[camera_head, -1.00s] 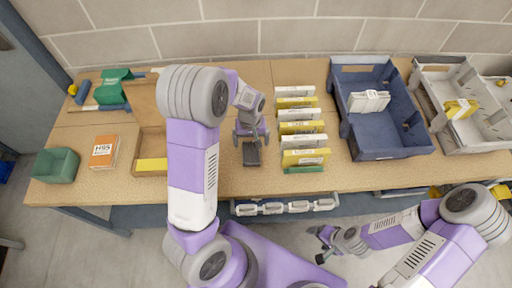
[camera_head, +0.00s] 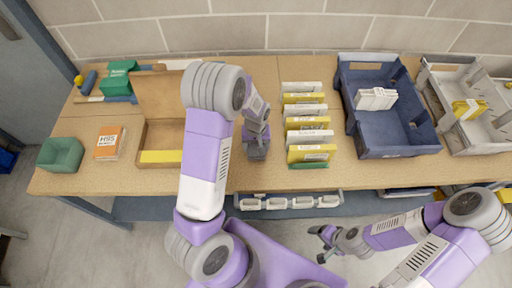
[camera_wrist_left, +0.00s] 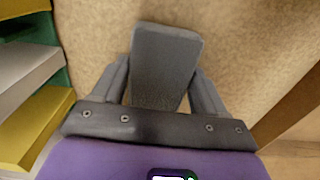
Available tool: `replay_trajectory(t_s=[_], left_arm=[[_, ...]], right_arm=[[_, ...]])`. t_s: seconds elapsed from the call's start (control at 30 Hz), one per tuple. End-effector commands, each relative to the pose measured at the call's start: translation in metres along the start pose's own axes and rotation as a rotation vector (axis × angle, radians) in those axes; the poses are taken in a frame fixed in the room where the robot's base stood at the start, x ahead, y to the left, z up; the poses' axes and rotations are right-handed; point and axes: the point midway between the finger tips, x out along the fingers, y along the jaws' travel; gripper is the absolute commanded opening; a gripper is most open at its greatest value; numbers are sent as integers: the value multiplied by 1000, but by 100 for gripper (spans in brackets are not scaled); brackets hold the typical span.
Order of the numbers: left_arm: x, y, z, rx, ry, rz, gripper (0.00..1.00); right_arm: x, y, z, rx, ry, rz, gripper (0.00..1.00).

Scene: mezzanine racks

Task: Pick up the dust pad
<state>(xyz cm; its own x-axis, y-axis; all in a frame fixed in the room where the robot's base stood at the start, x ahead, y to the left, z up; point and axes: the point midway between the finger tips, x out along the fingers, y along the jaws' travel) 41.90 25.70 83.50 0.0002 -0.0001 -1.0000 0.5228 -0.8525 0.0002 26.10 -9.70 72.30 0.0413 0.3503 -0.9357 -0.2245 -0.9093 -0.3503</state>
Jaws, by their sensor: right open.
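The dust pad (camera_wrist_left: 165,65) is a dark grey block, seen in the left wrist view between the two fingers of my left gripper (camera_wrist_left: 163,85). The fingers lie along its two long sides, and the grip looks closed on it. In the head view my left gripper (camera_head: 257,152) points down at the bench, between the cardboard box and the row of cartons, and mostly hides the pad. I cannot tell if the pad is clear of the bench top. My right gripper (camera_head: 322,244) is open and empty, in front of the bench.
An open cardboard box (camera_head: 160,157) stands left of my left gripper. A row of yellow and white cartons (camera_head: 308,137) is close on its right. Farther right are a blue bin (camera_head: 390,140) and a grey bin (camera_head: 491,138).

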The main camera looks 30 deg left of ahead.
Motion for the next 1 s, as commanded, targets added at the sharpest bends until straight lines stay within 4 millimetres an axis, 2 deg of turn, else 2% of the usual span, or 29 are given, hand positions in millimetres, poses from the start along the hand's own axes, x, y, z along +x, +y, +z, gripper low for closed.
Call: replay_trajectory(t_s=[0.03, 0.1, 0.37, 0.47, 0.8, 1.0], left_arm=[[0, 0, 0, 0, 0, 0, 55], [0, 0, 0, 0, 0, 0, 44], [-3, 0, 0, 0, 1, 1, 43], [-14, 1, -1, 1, 3, 2, 43], [-81, 1, 0, 2, 4, 2, 43], [-99, 0, 0, 0, 1, 0, 43]], right_arm=[[0, 0, 0, 0, 0, 0, 77], [0, 0, 0, 0, 0, 0, 77], [-1, 0, 0, 0, 0, 0, 77], [-3, -1, 0, 0, 0, 0, 77], [-17, -6, 1, 0, 0, 0, 77], [-20, -8, 1, 0, 0, 0, 77]])
